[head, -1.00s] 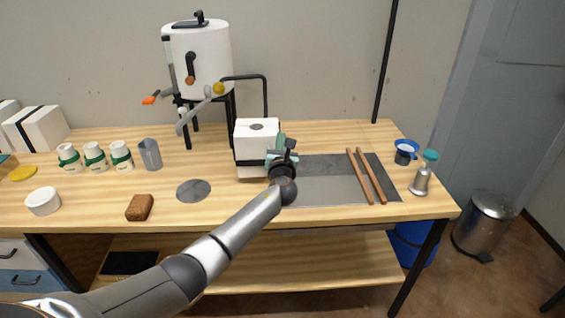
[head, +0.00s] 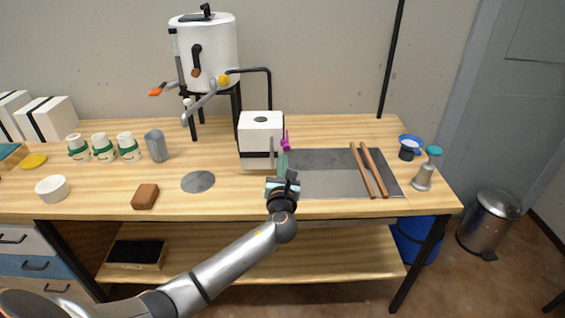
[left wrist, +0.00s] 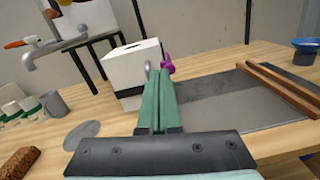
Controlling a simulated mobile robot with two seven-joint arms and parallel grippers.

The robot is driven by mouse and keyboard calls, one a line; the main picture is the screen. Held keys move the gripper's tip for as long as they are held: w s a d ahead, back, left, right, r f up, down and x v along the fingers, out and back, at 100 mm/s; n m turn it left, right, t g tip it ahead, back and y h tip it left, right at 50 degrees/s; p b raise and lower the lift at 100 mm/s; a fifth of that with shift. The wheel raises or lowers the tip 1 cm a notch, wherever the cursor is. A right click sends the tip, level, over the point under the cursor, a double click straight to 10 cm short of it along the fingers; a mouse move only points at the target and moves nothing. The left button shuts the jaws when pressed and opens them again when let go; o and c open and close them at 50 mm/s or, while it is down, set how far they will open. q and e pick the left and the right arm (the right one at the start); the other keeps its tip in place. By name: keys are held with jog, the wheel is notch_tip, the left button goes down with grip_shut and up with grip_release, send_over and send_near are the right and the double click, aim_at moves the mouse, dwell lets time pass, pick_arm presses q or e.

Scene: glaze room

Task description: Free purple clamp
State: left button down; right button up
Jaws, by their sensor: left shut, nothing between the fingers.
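The purple clamp (head: 286,141) is at the right side of the white block (head: 261,127), near the back. In the left wrist view the clamp (left wrist: 168,65) shows just beyond and right of my fingertips, with its lower part hidden. The block has a dark band around it and a round hole on top. My left gripper (head: 282,163) has green fingers, closed together and empty, in front of the block's right side and apart from the clamp. In the left wrist view the fingers (left wrist: 158,75) point toward the clamp. My right gripper is not in view.
A grey upright piece (head: 272,151) stands at the block's front right edge. Right of the block lies a grey board (head: 318,172) with two wooden sticks (head: 368,170). A white tank (head: 208,55) with a tap stands behind left.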

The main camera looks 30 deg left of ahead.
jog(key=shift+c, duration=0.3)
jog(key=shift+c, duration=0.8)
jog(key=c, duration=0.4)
pick_arm(q)
jog(key=s+d+f+n+g+h, duration=0.1)
jog(key=s+d+f+n+h, duration=0.15)
jog(key=s+f+n, duration=0.35)
jog(key=s+d+f+n+g+h, duration=0.2)
jog(key=s+d+f, duration=0.2)
jog(key=f, duration=0.4)
jog(key=s+d+f+n+g+h, duration=0.1)
jog(key=s+d+f+n+h, duration=0.3)
jog(key=f, duration=0.3)
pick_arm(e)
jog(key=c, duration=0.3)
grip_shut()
pick_arm(q)
jog(key=s+d+f+n+g+h, duration=0.1)
jog(key=s+d+f+n, duration=0.1)
jog(key=s+n, duration=0.7)
jog(key=s+d+f+n+g+h, duration=0.1)
jog(key=s+d+f+n+h, duration=0.1)
jog(key=s+n, duration=0.6)
jog(key=s+d+f, duration=0.1)
jog(key=s+d, duration=0.1)
jog(key=shift+s+d+n+g, duration=0.2)
jog(key=shift+s+n+g, duration=0.1)
jog(key=shift+s+n, duration=0.1)
